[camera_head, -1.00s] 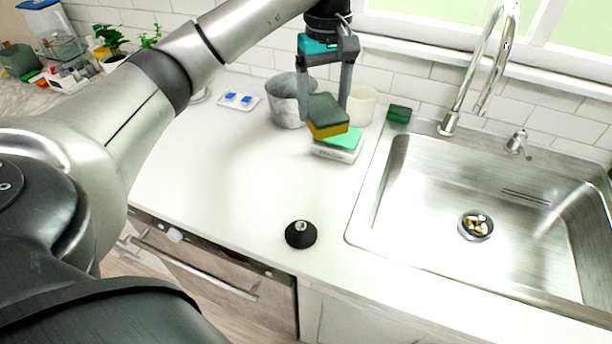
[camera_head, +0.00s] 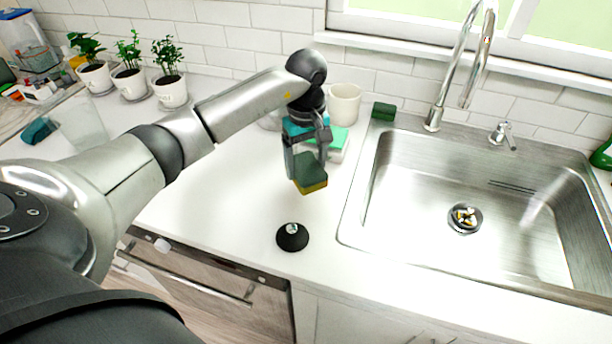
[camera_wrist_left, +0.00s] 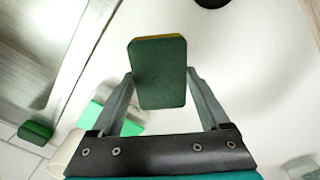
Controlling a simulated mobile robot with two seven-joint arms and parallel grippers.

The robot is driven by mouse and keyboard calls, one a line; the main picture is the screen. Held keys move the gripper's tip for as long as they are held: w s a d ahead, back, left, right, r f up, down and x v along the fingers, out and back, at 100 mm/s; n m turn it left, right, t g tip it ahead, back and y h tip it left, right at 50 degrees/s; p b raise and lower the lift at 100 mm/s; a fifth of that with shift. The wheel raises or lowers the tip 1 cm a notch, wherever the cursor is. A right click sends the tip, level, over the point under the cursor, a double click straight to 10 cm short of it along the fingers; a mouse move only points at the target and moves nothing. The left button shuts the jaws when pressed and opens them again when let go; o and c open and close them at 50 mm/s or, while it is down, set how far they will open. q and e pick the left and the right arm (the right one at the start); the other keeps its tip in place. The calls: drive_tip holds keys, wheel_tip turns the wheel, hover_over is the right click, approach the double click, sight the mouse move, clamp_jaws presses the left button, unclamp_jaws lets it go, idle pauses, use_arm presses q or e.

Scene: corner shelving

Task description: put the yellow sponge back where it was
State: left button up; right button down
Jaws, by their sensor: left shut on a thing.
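The yellow sponge (camera_head: 315,187) has a dark green scouring side on top. It also shows in the wrist view (camera_wrist_left: 158,72), dark green face to the camera, with a thin yellow edge at the far end. My left gripper (camera_head: 307,168) is shut on it by its sides and holds it over the white counter, behind a black round stopper (camera_head: 292,237). The gripper also shows in the wrist view (camera_wrist_left: 160,78). A white block with a bright green top (camera_head: 338,140) stands behind the gripper, partly hidden by it. My right gripper is not in view.
A cream cup (camera_head: 344,103) stands at the wall. A dark green sponge (camera_head: 383,111) lies at the back edge of the steel sink (camera_head: 400,160). The tall faucet (camera_head: 433,118) rises behind it. Potted plants (camera_head: 170,92) stand back left. The front counter is mostly clear.

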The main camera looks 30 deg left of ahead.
sight(306, 168)
use_arm(q)
wheel_tip(306, 168, down, 4)
drive_tip(key=shift+f, duration=0.1)
drive_tip(key=shift+f+b, duration=0.15)
drive_tip(key=shift+b, duration=0.15)
drive_tip(key=o, duration=1)
drive_tip(key=shift+o, duration=0.2)
